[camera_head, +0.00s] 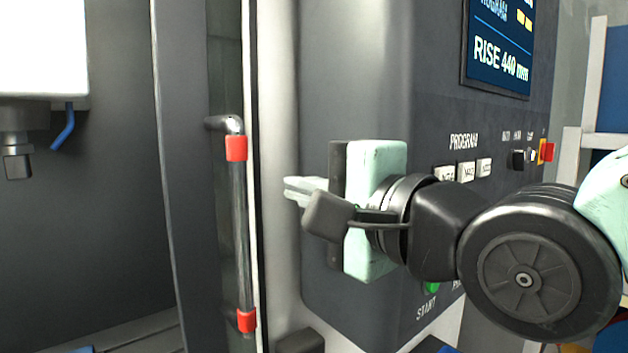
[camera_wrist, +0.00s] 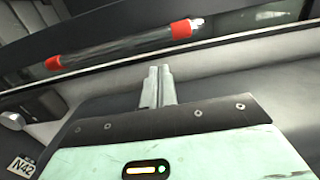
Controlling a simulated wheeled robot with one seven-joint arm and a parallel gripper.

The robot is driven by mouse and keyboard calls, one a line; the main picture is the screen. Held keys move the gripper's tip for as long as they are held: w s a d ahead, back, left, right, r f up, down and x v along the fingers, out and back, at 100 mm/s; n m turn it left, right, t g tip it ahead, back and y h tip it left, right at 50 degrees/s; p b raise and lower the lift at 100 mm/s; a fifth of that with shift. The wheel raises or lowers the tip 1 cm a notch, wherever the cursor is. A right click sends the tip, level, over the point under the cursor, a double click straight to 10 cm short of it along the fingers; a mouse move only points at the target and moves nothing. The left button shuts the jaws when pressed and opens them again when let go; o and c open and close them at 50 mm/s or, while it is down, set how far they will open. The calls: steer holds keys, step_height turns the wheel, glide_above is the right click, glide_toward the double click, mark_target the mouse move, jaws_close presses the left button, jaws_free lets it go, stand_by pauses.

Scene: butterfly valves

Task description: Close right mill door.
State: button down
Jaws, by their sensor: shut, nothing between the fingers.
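The right mill door (camera_head: 185,180) is a dark panel with a window, at the left of centre in the head view. Its handle (camera_head: 240,220) is a vertical grey bar with a red collar near each end. The handle also shows in the wrist view (camera_wrist: 120,45), lying across the top. My gripper (camera_head: 290,190) is shut and empty, its fingers pointing left at the pale frame to the right of the handle. In the wrist view the fingertips (camera_wrist: 158,72) end short of the handle, with a gap between. I cannot tell the exact depth of this gap.
The control panel (camera_head: 440,120) with a screen (camera_head: 498,45), buttons and a red-and-yellow switch (camera_head: 546,151) stands close behind my gripper. The mill's dark interior (camera_head: 90,210) lies open at the left, with a white spindle head (camera_head: 40,50) and a blue hose (camera_head: 64,126).

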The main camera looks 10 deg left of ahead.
steer(key=p+x, duration=0.3)
steer(key=x, duration=0.4)
stand_by(0.3)
